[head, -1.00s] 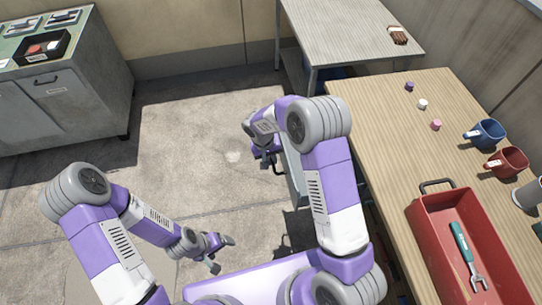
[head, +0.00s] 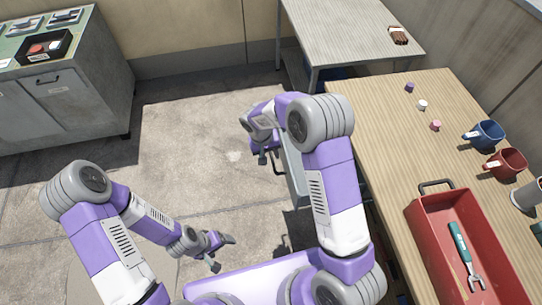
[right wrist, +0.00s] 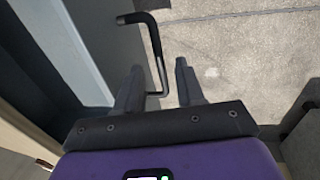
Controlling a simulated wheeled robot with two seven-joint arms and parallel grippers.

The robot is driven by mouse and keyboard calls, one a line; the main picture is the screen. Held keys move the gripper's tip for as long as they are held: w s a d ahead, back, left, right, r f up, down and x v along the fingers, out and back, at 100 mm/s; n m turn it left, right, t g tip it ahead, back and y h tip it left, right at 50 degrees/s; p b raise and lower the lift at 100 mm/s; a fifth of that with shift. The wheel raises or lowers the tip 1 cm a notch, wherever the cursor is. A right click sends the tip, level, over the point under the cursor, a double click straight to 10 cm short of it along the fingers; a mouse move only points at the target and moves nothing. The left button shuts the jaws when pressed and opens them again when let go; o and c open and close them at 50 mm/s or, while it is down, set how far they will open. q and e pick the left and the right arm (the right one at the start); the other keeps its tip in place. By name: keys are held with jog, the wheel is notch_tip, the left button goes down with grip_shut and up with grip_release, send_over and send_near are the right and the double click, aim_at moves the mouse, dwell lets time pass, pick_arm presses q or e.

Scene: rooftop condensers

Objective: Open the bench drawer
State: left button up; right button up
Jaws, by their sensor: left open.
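The bench drawer (head: 298,178) is a grey front at the bench's left side in the head view, partly hidden by my right arm. In the right wrist view its dark grey front (right wrist: 108,42) stands at the left, with a black bar handle (right wrist: 158,50). My right gripper (right wrist: 160,72) has its fingers apart, one on each side of the handle; no grip on it shows. In the head view this gripper (head: 269,163) is beside the drawer, small and partly hidden. My left gripper (head: 223,254) is open and empty, low over the floor.
The wooden bench top (head: 375,120) holds a red tray (head: 425,235) with a wrench, a blue mug (head: 489,134), a red mug (head: 509,162) and small blocks. Floor (head: 190,130) between is clear.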

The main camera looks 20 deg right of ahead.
pick_arm(q)
jog(key=shift+r+p, duration=0.55)
jog(key=shift+r, duration=0.25)
pick_arm(e)
jog(key=r, duration=0.2)
jog(key=a+r, duration=0.1)
jog(key=r, duration=0.1)
jog(key=shift+r, duration=0.4)
